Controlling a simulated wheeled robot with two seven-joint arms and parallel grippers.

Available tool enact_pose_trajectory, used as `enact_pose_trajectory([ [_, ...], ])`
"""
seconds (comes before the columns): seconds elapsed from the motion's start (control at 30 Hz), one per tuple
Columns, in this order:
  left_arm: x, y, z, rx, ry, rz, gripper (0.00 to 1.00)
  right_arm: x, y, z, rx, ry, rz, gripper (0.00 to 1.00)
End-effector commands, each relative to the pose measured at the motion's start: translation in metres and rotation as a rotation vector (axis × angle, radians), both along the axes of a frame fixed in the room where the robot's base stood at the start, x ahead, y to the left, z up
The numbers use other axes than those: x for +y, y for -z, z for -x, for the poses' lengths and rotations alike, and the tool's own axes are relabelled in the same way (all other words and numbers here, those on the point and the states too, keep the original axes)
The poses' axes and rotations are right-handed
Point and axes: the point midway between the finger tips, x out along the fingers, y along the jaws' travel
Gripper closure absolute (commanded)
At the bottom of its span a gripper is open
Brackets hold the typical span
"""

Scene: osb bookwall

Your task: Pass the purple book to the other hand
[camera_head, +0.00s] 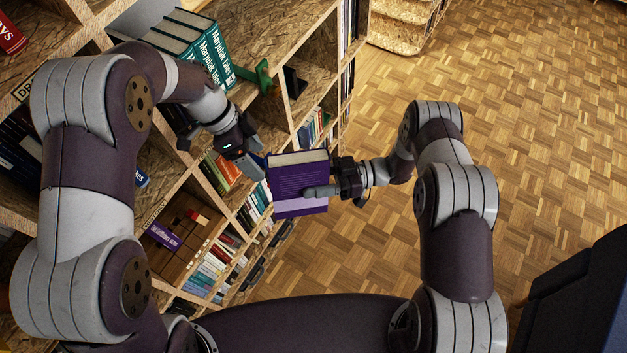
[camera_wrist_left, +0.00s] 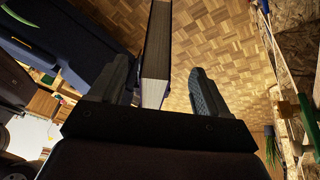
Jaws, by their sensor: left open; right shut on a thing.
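The purple book (camera_head: 299,178) is held in the air in front of the shelf, its pale page edge facing up in the head view. My right gripper (camera_head: 322,191) is shut on its right side, one finger across the cover. My left gripper (camera_head: 256,164) is open at the book's left edge. In the left wrist view, the book (camera_wrist_left: 156,50) stands edge-on between the open fingers of the left gripper (camera_wrist_left: 160,78), nearer the left finger. Whether either left finger touches it I cannot tell.
The bookshelf (camera_head: 290,70) fills the left side, close to my left arm. Green books (camera_head: 205,50) and a green bookend (camera_head: 255,77) stand on it. A smaller purple item (camera_head: 163,235) lies in a lower compartment.

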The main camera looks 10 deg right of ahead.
Motion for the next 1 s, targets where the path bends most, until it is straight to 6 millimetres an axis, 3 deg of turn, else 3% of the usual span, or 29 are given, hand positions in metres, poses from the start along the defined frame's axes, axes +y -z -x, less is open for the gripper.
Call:
enact_pose_trajectory([
  [0.07,0.004,-0.020,-0.005,-0.036,-0.009,0.002,0.23,0.000,-0.001,0.000,-0.002,0.000,-0.002,1.00],
  [0.1,0.010,-0.032,0.002,-0.048,-0.006,-0.009,0.23,0.000,-0.001,0.000,-0.002,0.000,-0.002,1.00],
  [0.17,0.025,-0.044,0.020,-0.051,-0.045,-0.058,0.23,0.000,-0.001,0.000,-0.001,0.000,-0.002,1.00],
  [0.23,0.047,-0.052,0.047,-0.028,-0.205,-0.141,0.23,0.000,-0.001,0.000,-0.001,0.000,-0.002,1.00],
  [0.4,0.093,-0.047,0.118,0.038,-0.789,-0.303,0.23,0.000,-0.001,0.000,-0.001,0.000,-0.002,1.00],
  [0.53,0.107,-0.034,0.150,0.081,-1.152,-0.333,0.23,0.000,-0.001,0.000,-0.001,0.000,-0.002,1.00],
  [0.6,0.111,-0.029,0.157,0.104,-1.293,-0.332,0.23,0.000,-0.001,0.000,-0.001,0.000,-0.002,1.00],
  [0.73,0.112,-0.028,0.151,0.118,-1.457,-0.300,0.23,0.000,-0.001,0.000,-0.002,0.000,-0.002,1.00],
  [1.0,0.111,-0.028,0.151,0.130,-1.497,-0.295,0.23,0.000,-0.001,0.000,-0.001,0.000,-0.002,1.00],
])
